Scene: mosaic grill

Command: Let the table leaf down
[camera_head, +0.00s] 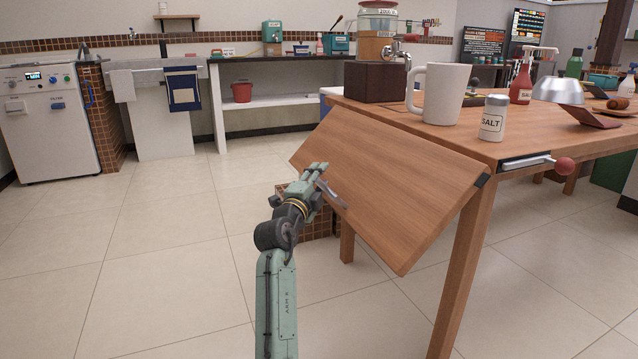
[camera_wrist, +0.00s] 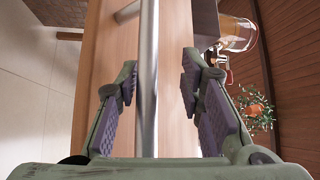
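The wooden table leaf (camera_head: 395,180) slopes down from the edge of the table (camera_head: 560,140), tilted rather than flat or hanging straight. A curved metal handle (camera_head: 331,194) sits near its lower left edge. My gripper (camera_head: 319,172) is at that handle. In the wrist view, the handle's metal bar (camera_wrist: 148,80) runs between the two purple-padded fingers of my gripper (camera_wrist: 158,85), with gaps on both sides. The fingers are open around the bar. A lever with a red ball knob (camera_head: 564,166) sticks out from the table's side near the leaf's corner.
A brown tiled block (camera_head: 318,224) stands on the floor below the leaf. The floor at left is clear.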

